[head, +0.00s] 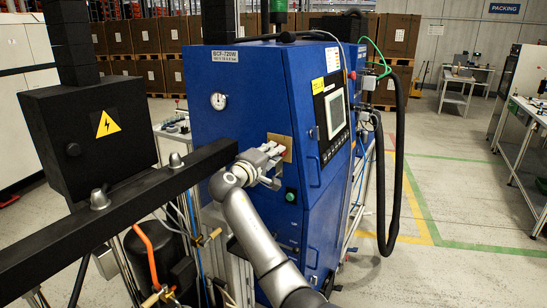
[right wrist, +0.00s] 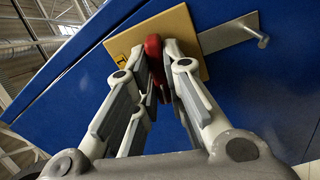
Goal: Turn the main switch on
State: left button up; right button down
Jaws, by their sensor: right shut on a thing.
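The main switch has a red handle (right wrist: 154,52) on a yellow plate (right wrist: 184,24), fixed to the side of the blue cabinet (head: 240,92). The yellow plate also shows in the head view (head: 286,141). My right gripper (head: 279,155) is at the plate. In the right wrist view its fingers (right wrist: 160,60) are closed around the red handle, one on each side. The fingers cover part of the handle and plate, so the handle's exact angle is hard to tell. My left gripper is not in view.
A flat metal latch (right wrist: 228,34) sticks out beside the plate. A green button (head: 291,195) sits below my right gripper. A black box with a warning sign (head: 88,128) and a dark beam (head: 120,212) stand at left. A black hose (head: 398,150) hangs at right.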

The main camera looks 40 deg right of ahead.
jog(key=shift+f+m+b, duration=0.1)
jog(key=shift+m+b, duration=0.7)
jog(key=shift+b, duration=0.2)
jog(key=shift+f+b, duration=0.1)
jog(key=shift+b, duration=0.3)
jog(key=shift+m+b, duration=1.7)
jog(key=shift+b, duration=0.6)
jog(key=shift+m, duration=0.3)
jog(key=shift+b, duration=0.35)
